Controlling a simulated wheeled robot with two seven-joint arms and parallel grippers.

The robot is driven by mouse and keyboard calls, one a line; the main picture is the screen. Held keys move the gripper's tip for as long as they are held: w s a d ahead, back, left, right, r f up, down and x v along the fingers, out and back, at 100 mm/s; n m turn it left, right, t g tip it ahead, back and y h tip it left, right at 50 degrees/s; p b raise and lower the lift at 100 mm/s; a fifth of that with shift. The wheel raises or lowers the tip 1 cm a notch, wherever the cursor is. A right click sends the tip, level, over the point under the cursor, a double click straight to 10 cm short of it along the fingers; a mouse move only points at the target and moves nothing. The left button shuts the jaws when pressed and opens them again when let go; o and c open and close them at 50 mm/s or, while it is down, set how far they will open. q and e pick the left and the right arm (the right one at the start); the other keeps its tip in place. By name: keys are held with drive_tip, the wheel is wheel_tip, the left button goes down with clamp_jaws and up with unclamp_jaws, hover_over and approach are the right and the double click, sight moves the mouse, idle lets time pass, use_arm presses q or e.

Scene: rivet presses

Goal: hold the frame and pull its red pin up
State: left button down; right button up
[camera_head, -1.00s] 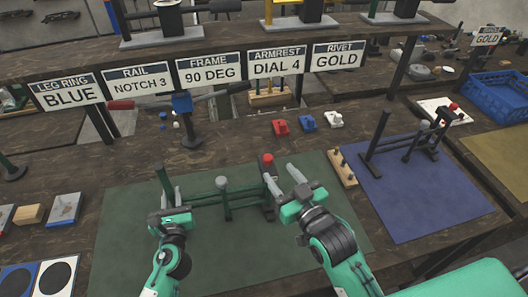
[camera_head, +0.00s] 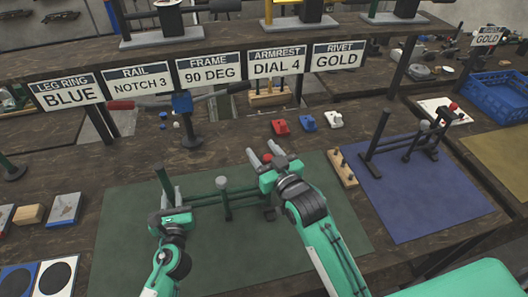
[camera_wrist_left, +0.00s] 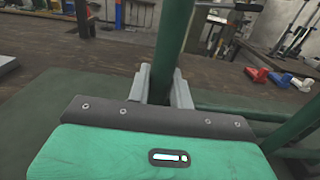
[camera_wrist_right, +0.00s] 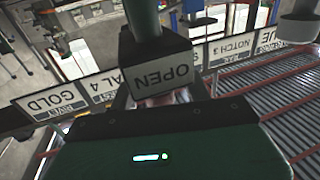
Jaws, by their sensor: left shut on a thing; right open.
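The green frame (camera_head: 225,203) stands on the dark green mat. My left gripper (camera_head: 172,195) is shut on its left upright post, which shows between the fingers in the left wrist view (camera_wrist_left: 172,55). The red pin (camera_head: 267,158) is at the frame's right end. My right gripper (camera_head: 264,154) is open, with its fingers about the pin; contact cannot be told. In the right wrist view, a dark block marked OPEN (camera_wrist_right: 168,77) is in front of the fingers, with a little red below it. The right gripper hides much of the frame's right end.
A peg block (camera_head: 342,168) stands right of the green mat (camera_head: 130,250). A second dark frame (camera_head: 405,145) stands on a blue mat (camera_head: 425,200). Red, blue and white small parts (camera_head: 308,123) lie behind. A handled stand (camera_head: 185,120) is at the back.

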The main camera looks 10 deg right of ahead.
clamp_jaws()
drive_tip(key=shift+r, duration=1)
unclamp_jaws()
drive_tip(key=v, duration=1.2)
drive_tip(key=shift+c, duration=0.5)
